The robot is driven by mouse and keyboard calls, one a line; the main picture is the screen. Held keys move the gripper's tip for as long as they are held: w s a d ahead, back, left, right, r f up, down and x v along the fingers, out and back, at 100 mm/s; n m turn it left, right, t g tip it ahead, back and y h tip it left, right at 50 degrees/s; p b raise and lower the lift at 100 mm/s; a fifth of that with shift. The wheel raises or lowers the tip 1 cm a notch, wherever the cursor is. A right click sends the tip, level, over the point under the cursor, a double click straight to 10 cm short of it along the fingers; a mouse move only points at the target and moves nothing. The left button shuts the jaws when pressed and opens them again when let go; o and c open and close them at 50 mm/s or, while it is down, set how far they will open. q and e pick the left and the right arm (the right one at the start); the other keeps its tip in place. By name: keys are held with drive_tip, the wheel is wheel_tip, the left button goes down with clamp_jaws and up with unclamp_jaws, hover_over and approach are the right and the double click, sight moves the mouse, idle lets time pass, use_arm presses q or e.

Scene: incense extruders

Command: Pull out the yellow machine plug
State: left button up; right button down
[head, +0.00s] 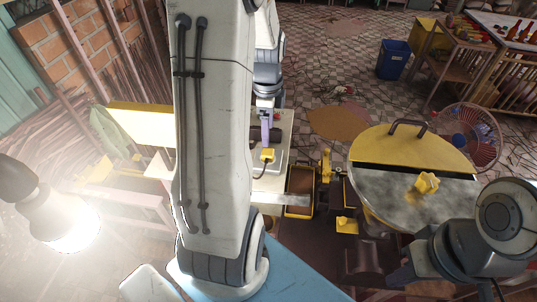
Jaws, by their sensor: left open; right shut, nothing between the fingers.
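The yellow plug (267,155) sits on a pale panel (276,170) left of the centre, with a dark cable running down from it. My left gripper (266,142) is open and points down just above and behind the plug. Whether its fingers touch the plug or reach around it, I cannot tell. My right gripper (397,277) is shut and empty at the lower right, well away from the plug, partly lost against the dark machine. My big white arm link hides the area left of the plug.
A round machine (410,190) with a yellow half-lid and grey plate stands to the right. A glowing bulb (65,222) hangs at the left. A blue bin (393,60), a red fan (468,137) and a wooden table (500,35) are at the back right. Tiled floor lies behind.

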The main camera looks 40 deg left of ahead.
sight(268, 152)
use_arm(q)
wheel_tip(268, 152, down, 8)
drive_tip(key=b, duration=0.6)
drive_tip(key=shift+f+b, duration=0.5)
drive_tip(key=shift+r+p, duration=0.1)
drive_tip(key=shift+p, duration=0.25)
idle(0.4)
clamp_jaws()
drive_tip(key=shift+r+p, duration=2.8)
drive_tip(key=shift+r, duration=0.2)
